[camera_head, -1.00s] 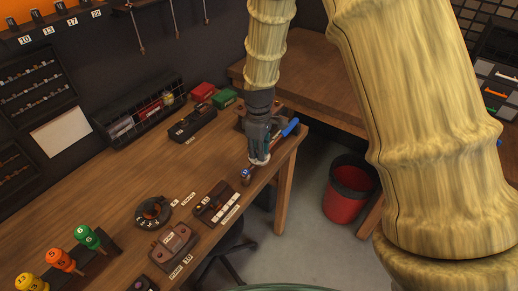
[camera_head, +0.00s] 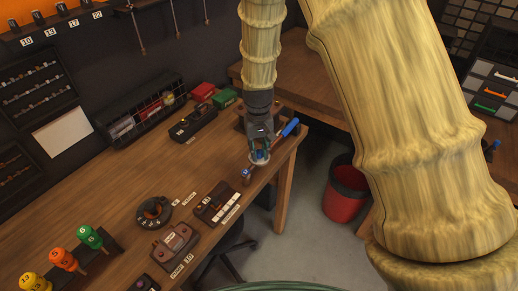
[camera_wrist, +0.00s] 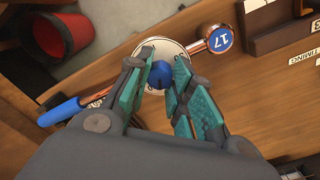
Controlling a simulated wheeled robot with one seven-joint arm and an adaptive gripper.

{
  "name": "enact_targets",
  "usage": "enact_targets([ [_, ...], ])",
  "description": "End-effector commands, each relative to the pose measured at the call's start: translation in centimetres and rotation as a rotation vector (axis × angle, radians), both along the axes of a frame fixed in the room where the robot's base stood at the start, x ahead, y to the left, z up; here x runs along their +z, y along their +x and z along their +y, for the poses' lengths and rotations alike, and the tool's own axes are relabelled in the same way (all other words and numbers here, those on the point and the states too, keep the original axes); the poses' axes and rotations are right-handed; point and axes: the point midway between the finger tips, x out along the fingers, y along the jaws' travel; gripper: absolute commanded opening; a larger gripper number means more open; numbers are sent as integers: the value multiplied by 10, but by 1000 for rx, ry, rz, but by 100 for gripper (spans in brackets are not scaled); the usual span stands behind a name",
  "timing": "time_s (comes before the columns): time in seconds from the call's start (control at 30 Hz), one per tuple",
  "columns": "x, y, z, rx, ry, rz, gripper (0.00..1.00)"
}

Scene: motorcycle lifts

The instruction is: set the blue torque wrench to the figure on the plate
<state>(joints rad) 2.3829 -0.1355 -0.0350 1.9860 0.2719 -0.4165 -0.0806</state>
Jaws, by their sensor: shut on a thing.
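The torque wrench lies near the right end of the workbench, its blue handle (camera_head: 290,128) towards the back and its blue-capped head (camera_head: 246,174) towards the front. In the wrist view the handle (camera_wrist: 62,112) is at left, and the head (camera_wrist: 220,40) is marked 17. Between them is a pale round dial (camera_wrist: 180,50) with a blue knob (camera_wrist: 160,74) at its centre. My gripper (camera_wrist: 163,72) is shut on this knob, its teal pads on either side. My gripper (camera_head: 260,156) hides much of the dial, and its marks are unreadable.
A dark block with white labels (camera_head: 216,203) sits close by on the bench. A round dark tray (camera_head: 153,213) and colored knobs (camera_head: 90,237) stand farther left. A wire basket (camera_head: 140,115) is along the wall. A red bin (camera_head: 345,195) stands on the floor.

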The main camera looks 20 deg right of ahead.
Motion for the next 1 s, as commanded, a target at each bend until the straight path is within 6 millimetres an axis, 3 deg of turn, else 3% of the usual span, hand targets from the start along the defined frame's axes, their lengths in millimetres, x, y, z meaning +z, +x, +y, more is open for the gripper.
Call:
enact_targets([
  [0.5,1,0,-1,-362,-1,1,0],
  [1.0,0,0,0,-442,-1,1,0],
])
